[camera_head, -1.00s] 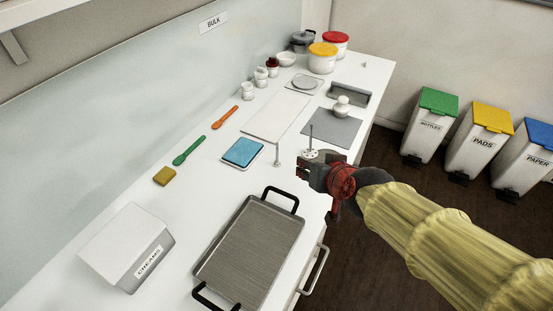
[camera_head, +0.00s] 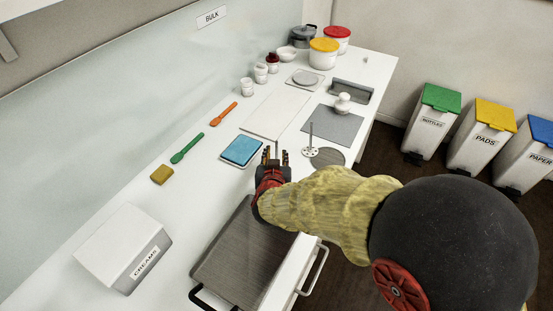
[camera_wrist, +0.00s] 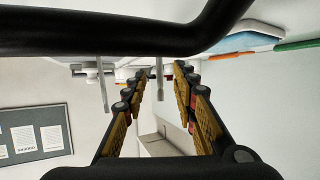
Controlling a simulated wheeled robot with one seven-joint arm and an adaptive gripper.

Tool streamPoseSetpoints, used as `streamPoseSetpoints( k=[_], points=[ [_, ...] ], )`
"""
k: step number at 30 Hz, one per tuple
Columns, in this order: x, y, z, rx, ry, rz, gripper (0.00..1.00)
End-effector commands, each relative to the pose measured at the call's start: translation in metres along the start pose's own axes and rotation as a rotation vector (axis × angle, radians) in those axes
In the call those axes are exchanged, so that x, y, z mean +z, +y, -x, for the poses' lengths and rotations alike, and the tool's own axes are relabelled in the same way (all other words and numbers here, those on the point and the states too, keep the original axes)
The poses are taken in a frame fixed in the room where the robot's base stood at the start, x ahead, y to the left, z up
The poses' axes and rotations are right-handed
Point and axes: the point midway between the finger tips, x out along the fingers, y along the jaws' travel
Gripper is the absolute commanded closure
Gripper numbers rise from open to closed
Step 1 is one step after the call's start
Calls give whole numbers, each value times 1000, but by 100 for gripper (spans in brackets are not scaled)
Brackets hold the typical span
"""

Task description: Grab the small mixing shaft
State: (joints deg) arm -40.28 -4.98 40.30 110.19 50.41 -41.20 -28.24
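The small mixing shaft (camera_head: 277,147) is a thin grey upright rod on the white counter, largely hidden by my gripper in the head view. My gripper (camera_head: 274,155) is open, low over the counter just beyond the tray. In the wrist view, which looks upside down, the small shaft (camera_wrist: 159,80) appears between the two spread fingers (camera_wrist: 160,85). I cannot tell whether it is fully between the fingertips or slightly beyond them. A second, taller shaft (camera_head: 310,140) with a perforated white disc at its foot stands to the right; it also shows left of the fingers (camera_wrist: 103,90).
A grey square mat (camera_head: 333,123) and white board (camera_head: 277,115) lie behind.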

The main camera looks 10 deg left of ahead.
Motion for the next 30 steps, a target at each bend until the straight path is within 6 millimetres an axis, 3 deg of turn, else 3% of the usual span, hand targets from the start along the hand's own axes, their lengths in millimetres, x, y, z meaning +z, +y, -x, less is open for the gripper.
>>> streamPoseSetpoints(
  k=[3,9,17,30],
  points=[
    [4,1,-20,2,1,-2,72],
    [2,1,-40,0,-1,-1,72],
    [0,0,-42,-1,0,-1,72],
    [0,0,-42,-1,0,-1,96]
  ],
)
